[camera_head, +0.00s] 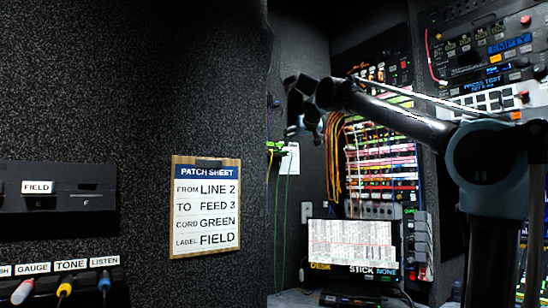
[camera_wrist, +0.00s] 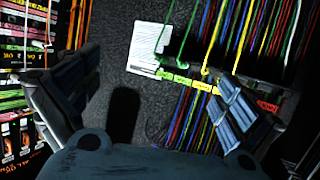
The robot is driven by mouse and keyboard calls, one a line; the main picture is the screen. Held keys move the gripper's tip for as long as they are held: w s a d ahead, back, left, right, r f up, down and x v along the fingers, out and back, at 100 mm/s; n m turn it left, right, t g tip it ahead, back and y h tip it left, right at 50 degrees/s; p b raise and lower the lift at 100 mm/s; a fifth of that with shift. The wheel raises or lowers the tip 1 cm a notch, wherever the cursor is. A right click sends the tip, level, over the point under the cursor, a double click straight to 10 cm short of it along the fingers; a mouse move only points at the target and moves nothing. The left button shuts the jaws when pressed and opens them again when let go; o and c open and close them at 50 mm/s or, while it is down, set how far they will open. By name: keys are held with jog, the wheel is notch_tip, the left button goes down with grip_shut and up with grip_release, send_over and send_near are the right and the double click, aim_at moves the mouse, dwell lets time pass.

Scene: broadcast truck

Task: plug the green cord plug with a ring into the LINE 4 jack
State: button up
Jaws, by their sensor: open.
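My gripper (camera_head: 304,106) is raised in front of the back corner in the head view. In the wrist view its fingers (camera_wrist: 150,108) are spread wide with nothing between them. Green cords (camera_wrist: 168,32) also show at the top of the wrist view, running down to a strip of green and yellow tags (camera_wrist: 186,80) near the right finger. I cannot make out a ring on any plug. No LINE 4 marking is readable in either view.
A patch sheet (camera_head: 206,230) on the left wall reads LINE 2 to FEED 3, green. A patch bay (camera_head: 382,160) with orange cords (camera_head: 334,150) is behind my arm. A screen (camera_head: 352,245) stands below it. Many coloured cords (camera_wrist: 200,125) hang near the right finger.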

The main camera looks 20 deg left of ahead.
jog(key=a+r+n+y, duration=0.1)
jog(key=a+r+y, duration=0.1)
jog(key=a+r, duration=0.35)
jog(key=x, duration=0.9)
jog(key=shift+a+f, duration=0.4)
jog(key=shift+f, duration=0.05)
jog(key=v, duration=1)
jog(key=shift+s, duration=0.1)
